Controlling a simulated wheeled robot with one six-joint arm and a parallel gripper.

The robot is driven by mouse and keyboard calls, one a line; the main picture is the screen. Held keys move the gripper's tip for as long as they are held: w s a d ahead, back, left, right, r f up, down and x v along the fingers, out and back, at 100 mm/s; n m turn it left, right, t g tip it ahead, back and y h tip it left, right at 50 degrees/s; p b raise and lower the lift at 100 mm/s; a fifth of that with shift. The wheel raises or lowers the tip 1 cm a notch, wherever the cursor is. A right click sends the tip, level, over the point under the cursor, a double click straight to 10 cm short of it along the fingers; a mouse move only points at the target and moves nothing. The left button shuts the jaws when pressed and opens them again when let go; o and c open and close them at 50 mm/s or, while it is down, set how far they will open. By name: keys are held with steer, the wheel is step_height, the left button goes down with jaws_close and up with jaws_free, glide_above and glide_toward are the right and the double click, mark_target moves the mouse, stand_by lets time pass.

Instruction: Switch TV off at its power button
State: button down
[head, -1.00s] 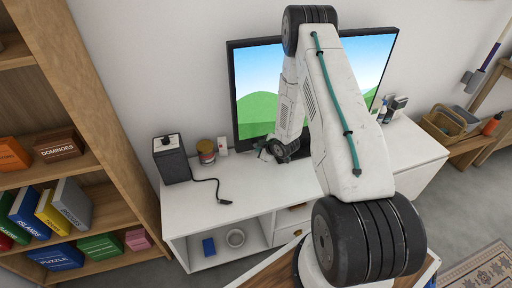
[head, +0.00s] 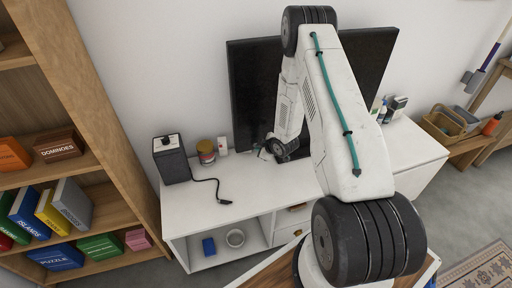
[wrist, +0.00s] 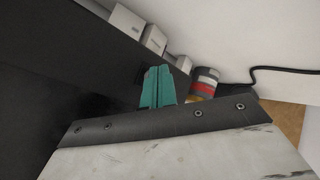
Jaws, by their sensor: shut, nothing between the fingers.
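The TV (head: 250,95) stands on the white cabinet against the wall, and its screen is dark. My arm hides the middle of the screen. In the wrist view the dark TV (wrist: 60,80) fills the left side. My gripper (wrist: 158,85) has teal fingers that are shut with nothing between them, close beside the TV. In the head view my gripper is at the TV's lower left edge, mostly hidden by my wrist. The power button cannot be made out in either view.
A black speaker box (head: 171,160) with a cable, a striped can (head: 206,152) and a small white box (head: 223,146) stand left of the TV. Small bottles (head: 382,112) stand to its right. A bookshelf (head: 122,150) is at the left. The cabinet's front top is mostly clear.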

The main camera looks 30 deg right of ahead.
steer(key=shift+s+a, duration=0.25)
steer(key=shift+s, duration=0.5)
steer(key=shift+s, duration=0.1)
steer(key=s, duration=0.2)
steer(key=s+a, duration=0.1)
steer(key=s, duration=0.1)
steer(key=shift+s+a, duration=0.15)
steer(key=shift+s, duration=0.15)
stand_by(0.4)
